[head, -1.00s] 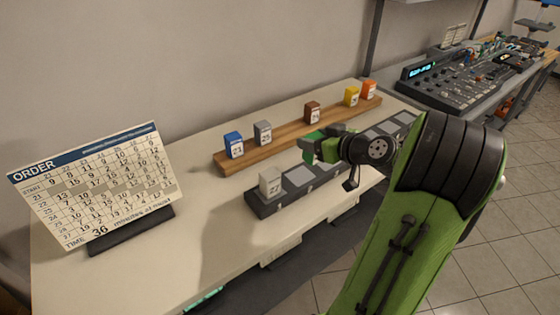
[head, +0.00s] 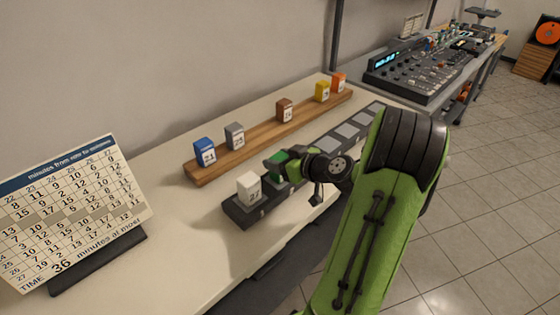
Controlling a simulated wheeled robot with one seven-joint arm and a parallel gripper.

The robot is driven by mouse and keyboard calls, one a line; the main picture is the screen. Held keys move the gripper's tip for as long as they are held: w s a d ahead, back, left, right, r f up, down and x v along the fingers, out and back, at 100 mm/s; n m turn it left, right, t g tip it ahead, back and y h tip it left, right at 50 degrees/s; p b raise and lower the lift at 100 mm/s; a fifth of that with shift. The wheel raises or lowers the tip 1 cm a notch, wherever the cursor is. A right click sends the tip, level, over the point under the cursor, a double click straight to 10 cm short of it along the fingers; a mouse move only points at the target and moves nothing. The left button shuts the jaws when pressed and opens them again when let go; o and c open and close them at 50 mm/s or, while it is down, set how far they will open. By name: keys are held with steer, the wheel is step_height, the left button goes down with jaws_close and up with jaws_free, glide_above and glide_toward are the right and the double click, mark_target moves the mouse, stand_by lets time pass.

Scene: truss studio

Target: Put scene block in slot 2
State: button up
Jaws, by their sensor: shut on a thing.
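A dark grey slotted rail (head: 330,143) lies along the table's front, with pale square pads in several slots. A white block (head: 248,187) stands in its nearest slot, at the left end; its number is hard to read now. My gripper (head: 284,164) is shut on a green block (head: 292,180), low at the second slot from that end, just right of the white block. My gripper hides much of the green block, and I cannot tell whether its base touches the slot. The pads farther right are bare.
A wooden strip (head: 258,137) behind the rail holds a blue block (head: 204,152), a grey block (head: 235,136), a brown block (head: 284,110), a yellow block (head: 322,91) and an orange block (head: 338,83). An order board (head: 78,215) stands at left.

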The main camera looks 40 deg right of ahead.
steer(key=shift+f, duration=0.15)
steer(key=o, duration=1.1)
